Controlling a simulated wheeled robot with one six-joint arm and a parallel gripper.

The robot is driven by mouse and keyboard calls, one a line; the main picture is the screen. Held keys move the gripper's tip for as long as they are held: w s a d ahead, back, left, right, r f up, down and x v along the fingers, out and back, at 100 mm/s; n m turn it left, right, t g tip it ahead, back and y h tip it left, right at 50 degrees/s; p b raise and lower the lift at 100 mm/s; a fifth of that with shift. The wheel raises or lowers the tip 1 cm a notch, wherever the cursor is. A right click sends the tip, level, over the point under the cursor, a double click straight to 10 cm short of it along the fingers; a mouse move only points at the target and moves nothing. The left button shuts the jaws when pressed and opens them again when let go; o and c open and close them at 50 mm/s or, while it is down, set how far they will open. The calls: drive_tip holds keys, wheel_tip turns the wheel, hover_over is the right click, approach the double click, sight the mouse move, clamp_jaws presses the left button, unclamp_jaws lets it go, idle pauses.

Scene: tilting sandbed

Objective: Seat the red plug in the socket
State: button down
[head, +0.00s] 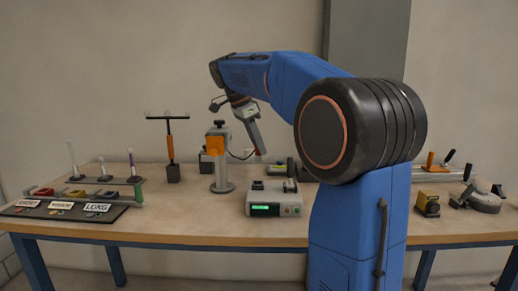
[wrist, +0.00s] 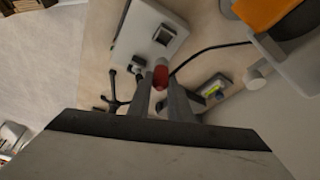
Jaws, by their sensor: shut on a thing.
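The red plug (wrist: 160,76) is between my fingertips in the wrist view, and my gripper (wrist: 162,88) is shut on it. In the head view my gripper (head: 260,150) hangs above the workbench, behind and above a light grey box (head: 262,209) with a green display. In the wrist view this box (wrist: 128,46) lies beyond the plug, with a grey panel and a small dark fitting on top. The plug appears apart from the box. I cannot clearly make out the socket opening. A black cable (wrist: 212,47) runs from near the plug to the right.
An orange-headed stand (head: 217,145) rises left of the grey box, close to my gripper. A dark post with a crossbar (head: 171,140) stands farther left. A labelled sorting board (head: 62,211) lies at the left. Yellow and grey fixtures (head: 428,205) stand at the right.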

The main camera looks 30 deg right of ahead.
drive_tip(key=shift+a, duration=0.1)
drive_tip(key=shift+w+a+f, duration=0.1)
drive_tip(key=shift+f, duration=4.5)
drive_tip(key=c, duration=1.5)
unclamp_jaws()
drive_tip(key=shift+c, duration=0.2)
drive_tip(key=v, duration=1.7)
